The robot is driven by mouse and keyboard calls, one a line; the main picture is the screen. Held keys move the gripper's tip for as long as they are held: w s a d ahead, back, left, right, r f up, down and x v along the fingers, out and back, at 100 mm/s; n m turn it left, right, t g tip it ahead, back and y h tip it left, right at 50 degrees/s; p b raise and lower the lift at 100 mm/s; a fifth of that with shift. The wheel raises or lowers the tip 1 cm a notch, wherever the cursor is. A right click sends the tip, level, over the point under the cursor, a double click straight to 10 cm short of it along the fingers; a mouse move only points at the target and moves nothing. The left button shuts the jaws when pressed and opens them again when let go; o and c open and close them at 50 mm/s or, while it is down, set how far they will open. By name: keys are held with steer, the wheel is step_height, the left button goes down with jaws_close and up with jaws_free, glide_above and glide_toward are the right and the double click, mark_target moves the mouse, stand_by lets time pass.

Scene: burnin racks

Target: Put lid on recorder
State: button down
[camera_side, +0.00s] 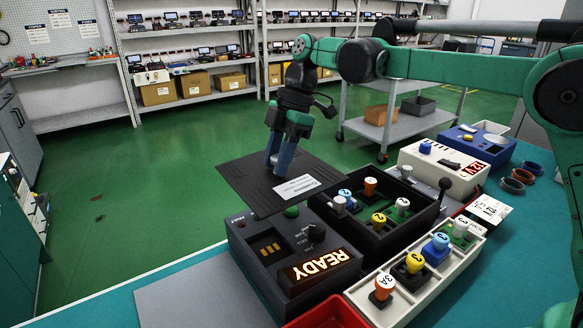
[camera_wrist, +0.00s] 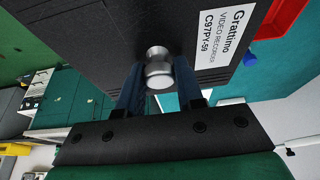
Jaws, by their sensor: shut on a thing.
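The lid is a flat black panel (camera_side: 250,188) with a white label; in the wrist view the lid (camera_wrist: 100,45) reads "Grattimo VIDEO RECORDER C97PY-59". My gripper (camera_side: 271,165) is shut on the lid's silver knob (camera_wrist: 158,66), one blue finger on each side in the wrist view (camera_wrist: 159,82). In the side view the fingers hide most of the knob. The lid appears held up, behind the READY unit and to the left of an open black box (camera_side: 376,246). This box looks like the recorder; several coloured plugs stand inside over a green board.
The READY unit (camera_side: 262,272) stands in front of the lid. A white tray of coloured plugs (camera_side: 402,307) is right of it, with a red bin (camera_side: 328,314) in front. A white 12V unit (camera_side: 440,172) and blue unit (camera_side: 476,146) stand behind. A grey mat (camera_side: 200,303) is clear.

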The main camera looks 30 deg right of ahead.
steer(key=shift+y, duration=0.3)
steer(key=shift+s+d+f, duration=0.95)
steer(key=shift+d+f, duration=0.35)
steer(key=shift+d, duration=1.85)
steer(key=shift+s+d+f, duration=0.95)
steer(key=shift+d+f, duration=0.4)
steer(key=shift+d, duration=1.85)
steer(key=shift+s+d+f, duration=0.95)
steer(key=shift+d+f, duration=0.35)
steer(key=shift+d, duration=1.85)
steer(key=shift+f, duration=0.45)
steer(key=shift+c, duration=2.4)
jaws_free()
steer(key=shift+r, duration=2.5)
